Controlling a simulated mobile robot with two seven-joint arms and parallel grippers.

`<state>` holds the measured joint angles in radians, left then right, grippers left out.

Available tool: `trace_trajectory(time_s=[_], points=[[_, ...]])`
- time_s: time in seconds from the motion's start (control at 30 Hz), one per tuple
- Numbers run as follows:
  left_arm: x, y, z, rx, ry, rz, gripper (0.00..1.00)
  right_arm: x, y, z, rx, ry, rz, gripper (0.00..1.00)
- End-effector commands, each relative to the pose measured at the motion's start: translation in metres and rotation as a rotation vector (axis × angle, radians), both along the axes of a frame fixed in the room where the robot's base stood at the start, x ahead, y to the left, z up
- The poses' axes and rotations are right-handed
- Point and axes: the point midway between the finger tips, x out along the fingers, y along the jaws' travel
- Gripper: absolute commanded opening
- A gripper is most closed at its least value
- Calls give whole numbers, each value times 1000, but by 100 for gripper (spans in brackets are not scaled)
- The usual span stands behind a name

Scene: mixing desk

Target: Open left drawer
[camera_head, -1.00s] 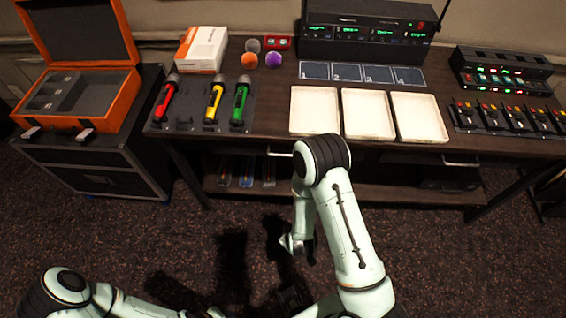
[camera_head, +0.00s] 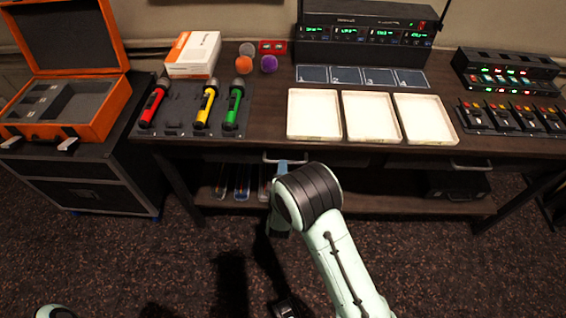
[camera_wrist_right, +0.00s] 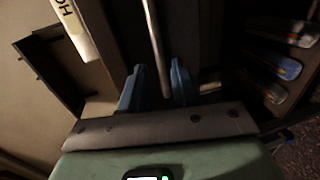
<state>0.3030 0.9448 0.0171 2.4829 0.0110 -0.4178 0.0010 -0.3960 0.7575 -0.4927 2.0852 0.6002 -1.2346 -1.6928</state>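The left drawer is under the desk top, its silver bar handle (camera_head: 285,159) in front of a dark drawer front that looks closed. My right gripper (camera_head: 281,168) is at this handle, largely hidden behind my own right arm in the head view. In the right wrist view, the blue fingers of my right gripper (camera_wrist_right: 157,86) stand apart on either side of the handle bar (camera_wrist_right: 156,45). The bar runs between them, with gaps visible on both sides. My left gripper is out of view.
The desk holds white trays (camera_head: 314,116), microphones (camera_head: 235,103) and a radio receiver (camera_head: 365,45). A second drawer handle (camera_head: 471,166) is at the right. The lower shelf (camera_head: 400,201) lies below the drawers. An orange case (camera_head: 100,113) stands on a cabinet at the left.

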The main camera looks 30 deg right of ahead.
Motion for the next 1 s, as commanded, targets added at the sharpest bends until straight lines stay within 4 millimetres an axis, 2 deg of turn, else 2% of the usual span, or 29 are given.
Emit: trace_trajectory(time_s=[0.1, 0.3, 0.67, 0.7, 0.77, 1.0], points=[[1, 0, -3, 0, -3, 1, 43, 18, -12, -5, -1, -1, -2, 30], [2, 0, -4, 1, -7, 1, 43, 36, -21, -9, 1, 1, 1, 30], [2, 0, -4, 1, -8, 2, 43, 39, -23, -10, 1, 1, 2, 30], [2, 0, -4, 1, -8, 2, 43, 39, -23, -10, 1, 1, 2, 17], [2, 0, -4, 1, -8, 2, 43, 39, -23, -10, 1, 1, 2, 0], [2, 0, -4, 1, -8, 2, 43, 39, -23, -10, 2, 0, 1, 0]])
